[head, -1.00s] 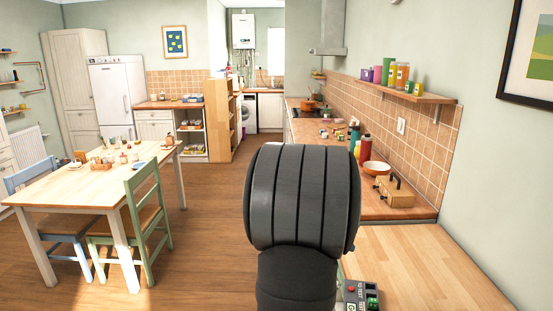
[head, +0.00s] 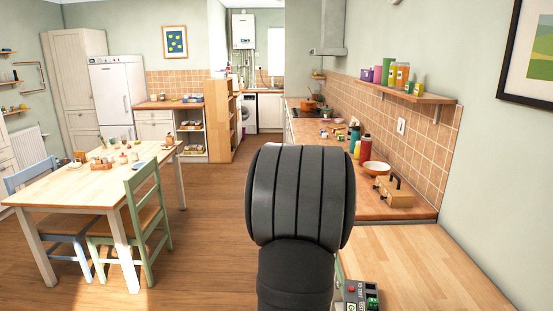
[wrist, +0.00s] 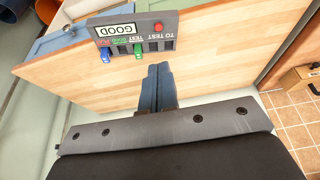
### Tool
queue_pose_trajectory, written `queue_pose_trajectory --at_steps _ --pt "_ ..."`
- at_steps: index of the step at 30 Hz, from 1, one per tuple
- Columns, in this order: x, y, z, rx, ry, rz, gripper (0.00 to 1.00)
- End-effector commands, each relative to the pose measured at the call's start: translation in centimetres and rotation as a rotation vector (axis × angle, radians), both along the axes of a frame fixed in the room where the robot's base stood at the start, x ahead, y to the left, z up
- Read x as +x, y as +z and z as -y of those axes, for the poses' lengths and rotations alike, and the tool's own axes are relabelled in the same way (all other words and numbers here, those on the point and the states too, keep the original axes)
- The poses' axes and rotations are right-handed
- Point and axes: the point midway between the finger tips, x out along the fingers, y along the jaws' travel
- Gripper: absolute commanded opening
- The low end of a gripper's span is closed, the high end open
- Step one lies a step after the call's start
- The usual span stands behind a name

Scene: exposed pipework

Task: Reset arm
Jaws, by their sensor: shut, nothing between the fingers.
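My gripper (wrist: 158,78) shows in the wrist view, its two dark fingers pressed together with nothing between them. It is over the light wooden worktop (wrist: 75,75), near a grey test box. In the head view my dark arm link stands in the middle and hides part of the floor and counter; the gripper itself is not visible there.
The grey test box (wrist: 135,32) has a red button, a "GOOD" label and blue and green pieces in slots; it also shows in the head view (head: 361,296). A wooden toaster-like box (head: 394,192) and a bowl (head: 376,168) stand on the counter. A table (head: 95,180) is at left.

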Motion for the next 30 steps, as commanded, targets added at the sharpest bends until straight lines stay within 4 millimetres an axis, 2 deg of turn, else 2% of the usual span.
queue_pose_trajectory --at_steps 1,6,13,19,30 --pt "-0.2 -1.3 0.5 0.001 -0.004 -0.008 0.00" --pt "-0.2 -4.4 1.8 0.000 -0.001 -0.007 0.00" --pt "-0.2 -7.3 2.9 0.000 0.002 -0.006 0.00" --pt "-0.1 -8.2 3.3 0.000 0.003 -0.003 0.00" --pt "-0.1 -8.2 3.3 -0.001 0.004 -0.004 0.00"
